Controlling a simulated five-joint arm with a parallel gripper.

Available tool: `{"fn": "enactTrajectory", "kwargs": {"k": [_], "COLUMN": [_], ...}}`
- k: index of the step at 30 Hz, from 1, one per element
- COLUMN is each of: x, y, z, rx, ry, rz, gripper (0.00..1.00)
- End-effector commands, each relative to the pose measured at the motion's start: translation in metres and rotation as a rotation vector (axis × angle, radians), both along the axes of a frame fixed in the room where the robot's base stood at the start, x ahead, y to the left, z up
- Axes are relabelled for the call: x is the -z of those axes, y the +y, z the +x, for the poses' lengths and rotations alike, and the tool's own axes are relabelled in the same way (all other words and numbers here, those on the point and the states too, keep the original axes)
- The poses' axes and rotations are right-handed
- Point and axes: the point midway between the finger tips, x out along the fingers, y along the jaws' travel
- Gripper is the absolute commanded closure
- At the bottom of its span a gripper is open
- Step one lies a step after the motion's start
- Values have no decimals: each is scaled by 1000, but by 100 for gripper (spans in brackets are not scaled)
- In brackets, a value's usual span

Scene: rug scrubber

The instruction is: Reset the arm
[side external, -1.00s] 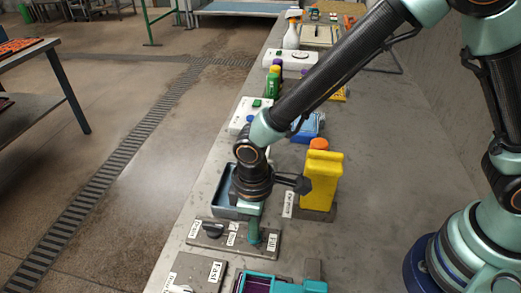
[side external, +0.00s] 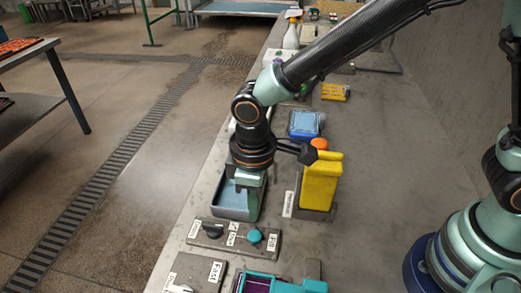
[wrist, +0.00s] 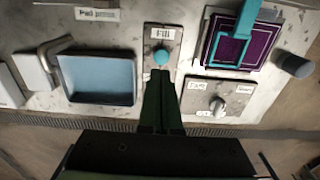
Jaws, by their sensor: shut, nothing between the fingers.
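My gripper (side external: 246,205) points down with its fingers together and nothing between them. In the side view it hangs in front of the blue-lined tray (side external: 229,205), just behind the grey control plate (side external: 233,246). The plate has a teal button (side external: 254,236) beside a "Fill" label and a black knob (side external: 212,231). In the wrist view the closed fingers (wrist: 161,76) end close to the teal button (wrist: 160,58); the gap in height is hard to tell. The tray (wrist: 97,100) lies to their left there.
A yellow upright piece (side external: 320,182) with an orange top stands right of my gripper. A teal frame with a purple pad (side external: 262,284) and a "Fast" dial plate (side external: 195,275) sit in front. A blue box (side external: 306,124) is behind. Bare bench (side external: 400,190) lies right.

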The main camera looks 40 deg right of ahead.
Motion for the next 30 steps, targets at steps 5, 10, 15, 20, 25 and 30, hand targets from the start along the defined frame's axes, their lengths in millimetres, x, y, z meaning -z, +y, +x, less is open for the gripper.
{"fn": "enactTrajectory", "kwargs": {"k": [5, 10, 15, 20, 25, 30], "x": [-31, -75, -109, -133, -149, -156], "y": [-30, -84, -137, -185, -227, -249], "z": [15, 28, 27, 17, 1, -11], "rx": [93, 248, 396, 537, 667, 745], "ry": [-48, -132, -217, -305, -394, -449], "rz": [38, 91, 131, 161, 181, 189], "gripper": [100, 100, 100, 100, 100, 100]}}
